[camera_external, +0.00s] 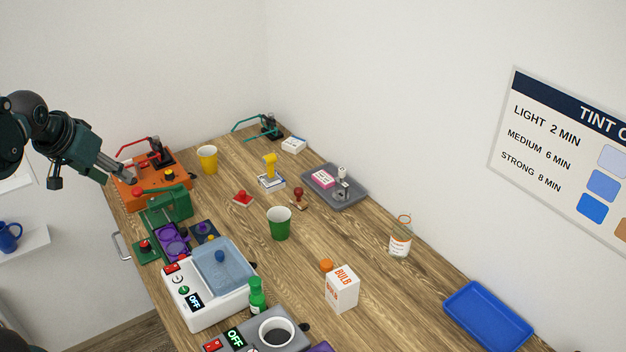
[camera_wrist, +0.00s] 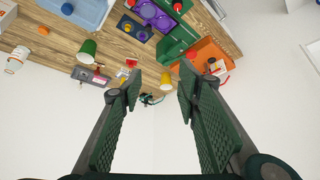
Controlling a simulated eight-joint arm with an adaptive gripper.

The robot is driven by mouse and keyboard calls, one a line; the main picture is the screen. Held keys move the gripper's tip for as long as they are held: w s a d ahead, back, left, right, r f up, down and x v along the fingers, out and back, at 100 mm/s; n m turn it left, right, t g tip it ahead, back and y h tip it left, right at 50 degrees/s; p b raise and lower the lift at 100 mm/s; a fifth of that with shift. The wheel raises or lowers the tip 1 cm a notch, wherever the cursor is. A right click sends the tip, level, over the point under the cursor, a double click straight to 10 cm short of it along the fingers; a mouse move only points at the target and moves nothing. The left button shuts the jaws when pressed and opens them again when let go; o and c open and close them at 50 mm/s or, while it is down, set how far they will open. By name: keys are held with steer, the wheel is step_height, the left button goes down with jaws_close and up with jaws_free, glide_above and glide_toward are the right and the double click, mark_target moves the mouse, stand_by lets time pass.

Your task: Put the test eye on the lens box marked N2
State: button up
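No N2 mark is readable in either view, and I cannot tell for sure which thing is the test eye. Small boxes that might be lens boxes are a white box (camera_external: 293,145) at the far end of the table, a white and blue box (camera_external: 271,183) with a yellow-handled thing (camera_external: 270,164) on or behind it, and a pink box (camera_external: 323,179) in a grey tray (camera_external: 347,200). My gripper (camera_external: 127,175) is high at the left, in front of an orange machine in the picture. In the wrist view my gripper (camera_wrist: 152,88) is open, with nothing between its fingers.
An orange machine (camera_external: 170,192), a green device (camera_external: 176,206) and a white tinting unit (camera_external: 205,307) line the left edge. A yellow cup (camera_external: 207,159), green cup (camera_external: 279,224), BULB box (camera_external: 342,290) and blue tray (camera_external: 487,316) stand apart. The right-middle wood is mostly clear.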

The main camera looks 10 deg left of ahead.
steer(key=s+a+f+n, duration=0.1)
steer(key=s+a+f, duration=0.1)
steer(key=s, duration=0.4)
steer(key=shift+f+t, duration=0.2)
steer(key=shift+t, duration=0.1)
